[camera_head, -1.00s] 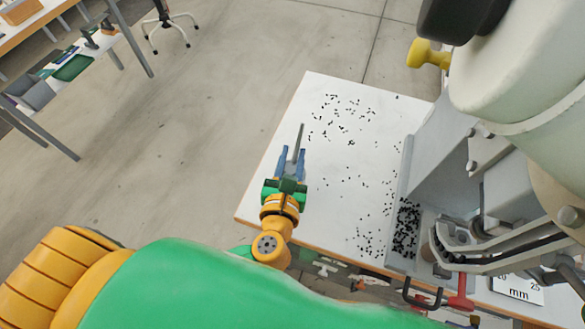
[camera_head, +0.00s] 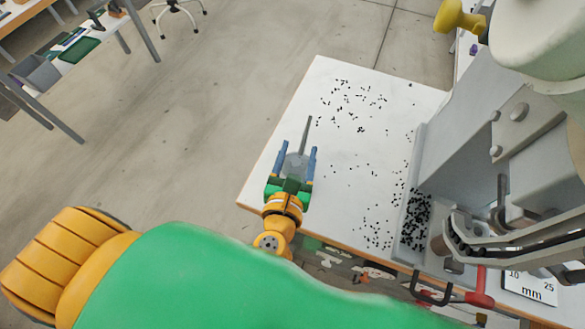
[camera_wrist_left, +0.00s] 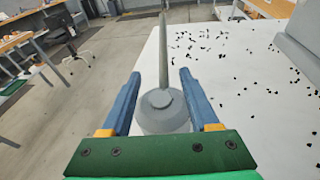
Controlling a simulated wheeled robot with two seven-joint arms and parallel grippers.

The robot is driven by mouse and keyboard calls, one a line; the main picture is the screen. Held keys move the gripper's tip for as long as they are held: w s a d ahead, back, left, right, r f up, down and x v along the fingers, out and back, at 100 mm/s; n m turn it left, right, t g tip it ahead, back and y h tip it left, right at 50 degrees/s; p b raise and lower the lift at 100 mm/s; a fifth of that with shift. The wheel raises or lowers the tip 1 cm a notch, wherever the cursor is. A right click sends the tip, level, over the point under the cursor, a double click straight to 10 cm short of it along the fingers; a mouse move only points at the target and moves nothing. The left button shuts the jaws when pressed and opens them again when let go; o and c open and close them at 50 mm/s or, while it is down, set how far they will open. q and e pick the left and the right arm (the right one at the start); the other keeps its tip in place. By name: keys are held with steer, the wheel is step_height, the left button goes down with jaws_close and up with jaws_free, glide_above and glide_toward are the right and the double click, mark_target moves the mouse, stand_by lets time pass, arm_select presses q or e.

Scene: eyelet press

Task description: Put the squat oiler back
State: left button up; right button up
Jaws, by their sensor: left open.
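The squat oiler (camera_head: 295,163) is a grey, low round can with a long thin tapering spout. It appears upright at the left part of the white tabletop (camera_head: 345,150). In the left wrist view the oiler (camera_wrist_left: 163,110) sits between the blue fingers, its spout pointing up the picture. My left gripper (camera_head: 296,162) is open around the oiler, one finger on each side. The green palm hides the oiler's lower part, so its contact with the table is not clear. My right gripper is not in view.
A large grey press (camera_head: 480,130) stands on the right of the table, with a tray of black eyelets (camera_head: 415,222) at its base. Loose eyelets (camera_head: 350,100) lie scattered across the tabletop. A red-handled clamp (camera_head: 480,290) is at the front edge. Open floor lies left.

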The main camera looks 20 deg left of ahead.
arm_select(q)
steer(key=b+v, duration=0.2)
steer(key=v, duration=0.8)
steer(key=shift+s, duration=0.1)
steer(key=shift+s+r, duration=0.1)
steer(key=shift+s, duration=0.05)
